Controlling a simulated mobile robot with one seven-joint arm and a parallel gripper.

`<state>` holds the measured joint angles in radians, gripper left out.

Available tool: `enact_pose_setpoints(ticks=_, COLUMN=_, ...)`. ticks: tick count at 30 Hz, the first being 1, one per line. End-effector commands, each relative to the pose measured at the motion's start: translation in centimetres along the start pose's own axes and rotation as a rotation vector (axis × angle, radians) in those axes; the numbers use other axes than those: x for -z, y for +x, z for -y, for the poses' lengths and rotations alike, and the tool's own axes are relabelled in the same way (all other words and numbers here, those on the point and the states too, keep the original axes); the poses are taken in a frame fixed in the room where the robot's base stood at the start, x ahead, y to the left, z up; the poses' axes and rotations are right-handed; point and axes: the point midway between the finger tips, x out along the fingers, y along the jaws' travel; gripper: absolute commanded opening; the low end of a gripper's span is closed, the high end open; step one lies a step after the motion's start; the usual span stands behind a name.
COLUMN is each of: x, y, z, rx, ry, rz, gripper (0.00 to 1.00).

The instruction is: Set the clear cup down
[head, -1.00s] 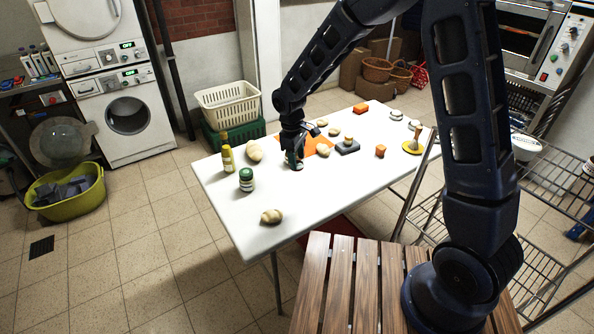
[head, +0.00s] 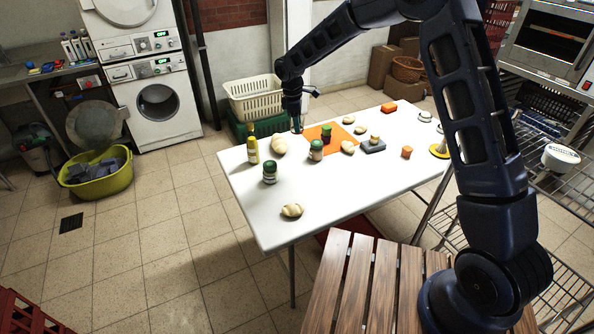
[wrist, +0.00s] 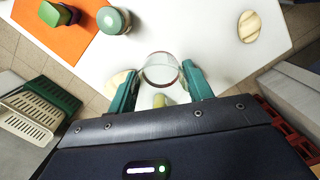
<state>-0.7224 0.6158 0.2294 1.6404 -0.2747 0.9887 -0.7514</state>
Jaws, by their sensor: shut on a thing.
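My gripper (wrist: 161,85) is shut on the clear cup (wrist: 161,66), its teal fingers on either side of the cup's wall. In the head view my gripper (head: 297,118) hangs at the far edge of the white table (head: 245,195), left of the orange mat (head: 312,133). The cup is hard to make out there, and I cannot tell whether its base touches the table. The wrist view shows bare white tabletop above the cup, with a pale roll and something yellow partly hidden by the fingers.
A yellow bottle (head: 253,149), a roll (head: 279,145) and a green-lidded jar (head: 316,150) stand near the gripper. Another green-lidded jar (head: 270,172) and a roll (head: 292,210) are nearer the front. The left front tabletop is mostly clear. A cream basket (head: 252,97) stands behind.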

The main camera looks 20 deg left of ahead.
Motion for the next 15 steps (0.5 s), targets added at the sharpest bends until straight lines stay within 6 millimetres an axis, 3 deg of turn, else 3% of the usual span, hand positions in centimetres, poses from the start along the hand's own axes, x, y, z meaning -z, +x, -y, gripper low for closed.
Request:
enact_pose_setpoints(ticks=5, x=0.5, y=2.8, z=-0.1, rx=0.002, ry=-0.009, rz=0.002, gripper=0.29)
enact_pose_setpoints(ticks=15, x=1.4, y=10.2, z=0.0, rx=0.003, ry=-0.008, rz=0.002, gripper=0.29)
